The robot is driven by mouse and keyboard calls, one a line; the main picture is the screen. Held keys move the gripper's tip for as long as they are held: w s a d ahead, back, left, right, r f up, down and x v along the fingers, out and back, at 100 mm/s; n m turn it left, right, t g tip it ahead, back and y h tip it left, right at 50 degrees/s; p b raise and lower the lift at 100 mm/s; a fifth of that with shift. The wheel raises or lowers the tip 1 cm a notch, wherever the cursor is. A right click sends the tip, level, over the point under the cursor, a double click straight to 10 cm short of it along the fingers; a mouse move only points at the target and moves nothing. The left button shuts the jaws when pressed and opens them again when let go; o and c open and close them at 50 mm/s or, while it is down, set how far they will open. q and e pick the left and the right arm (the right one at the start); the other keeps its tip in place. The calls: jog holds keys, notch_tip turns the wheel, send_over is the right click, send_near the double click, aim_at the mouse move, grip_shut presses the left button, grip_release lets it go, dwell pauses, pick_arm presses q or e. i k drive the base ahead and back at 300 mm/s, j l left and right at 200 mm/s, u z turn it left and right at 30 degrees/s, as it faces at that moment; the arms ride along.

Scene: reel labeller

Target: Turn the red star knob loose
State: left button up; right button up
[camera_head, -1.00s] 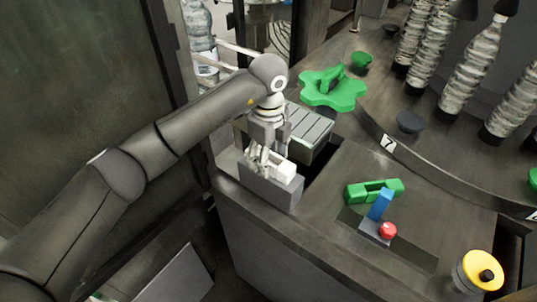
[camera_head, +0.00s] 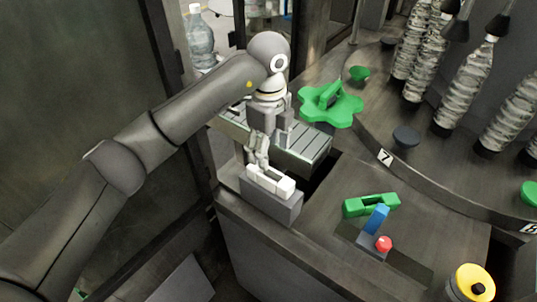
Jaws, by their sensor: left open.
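A small red knob (camera_head: 384,244) sits at the foot of an upright blue piece (camera_head: 376,219) on the dark bench, right of centre. It looks round at this size; I cannot make out star lobes. My left gripper (camera_head: 259,163) is open, pointing down just above a white piece (camera_head: 270,181) on a grey block (camera_head: 272,204). I cannot tell whether the fingertips touch the white piece. The gripper is well to the left of the red knob and apart from it. My right gripper is not in view.
A green handle (camera_head: 371,205) lies behind the red knob. A large green star-shaped part (camera_head: 331,105) stands farther back. A yellow-topped cylinder (camera_head: 472,283) is at the lower right. Several ribbed bottles (camera_head: 468,84) stand along the back right. A slatted metal part (camera_head: 304,148) is beside my gripper.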

aim_at(384, 244)
jog(key=k+j, duration=0.75)
jog(key=j, duration=0.1)
